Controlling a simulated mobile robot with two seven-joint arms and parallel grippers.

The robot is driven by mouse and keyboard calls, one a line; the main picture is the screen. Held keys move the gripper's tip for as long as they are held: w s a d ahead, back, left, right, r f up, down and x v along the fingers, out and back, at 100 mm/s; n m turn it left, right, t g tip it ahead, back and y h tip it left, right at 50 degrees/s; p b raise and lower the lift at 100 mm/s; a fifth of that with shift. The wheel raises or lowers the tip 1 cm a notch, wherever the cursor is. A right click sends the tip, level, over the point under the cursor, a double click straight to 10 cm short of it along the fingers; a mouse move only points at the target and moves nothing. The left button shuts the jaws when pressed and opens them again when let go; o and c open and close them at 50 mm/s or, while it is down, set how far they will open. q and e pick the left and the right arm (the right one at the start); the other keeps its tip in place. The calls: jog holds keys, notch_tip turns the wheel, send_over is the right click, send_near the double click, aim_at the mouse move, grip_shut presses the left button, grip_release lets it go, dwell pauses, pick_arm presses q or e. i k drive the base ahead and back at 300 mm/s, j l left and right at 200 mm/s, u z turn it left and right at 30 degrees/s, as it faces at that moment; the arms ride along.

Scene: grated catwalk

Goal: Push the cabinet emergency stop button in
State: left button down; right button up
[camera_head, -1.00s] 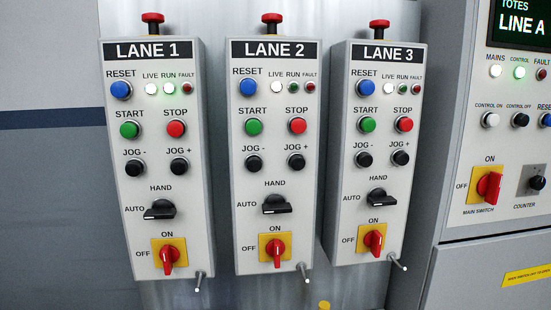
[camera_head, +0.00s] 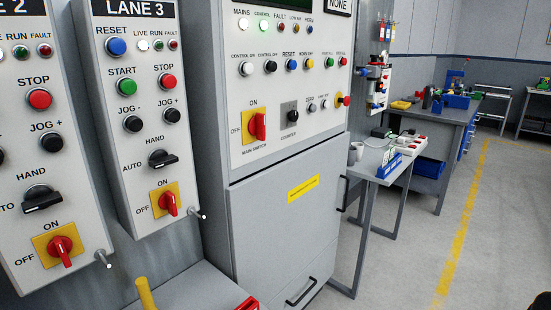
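The grey control cabinet (camera_head: 237,160) stands in the middle of the view, with a sloped panel of buttons and lamps. A red mushroom button on a yellow collar, which looks like the cabinet emergency stop button (camera_head: 347,100), sticks out at the panel's right edge. I cannot tell from here whether it is in or out. To its left on the same panel are a red main switch (camera_head: 258,126) on a yellow plate and a black counter knob (camera_head: 290,117). Neither of my grippers is in view.
The Lane 3 box (camera_head: 140,145) and part of the Lane 2 box (camera_head: 38,110) stand left of the cabinet. A small table (camera_head: 385,172) with mugs and a blue holder stands to its right, before a workbench (camera_head: 455,118). Floor (camera_head: 400,260) is open at the lower right.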

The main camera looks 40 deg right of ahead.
aim_at(346, 101)
jog(key=z, duration=1.6)
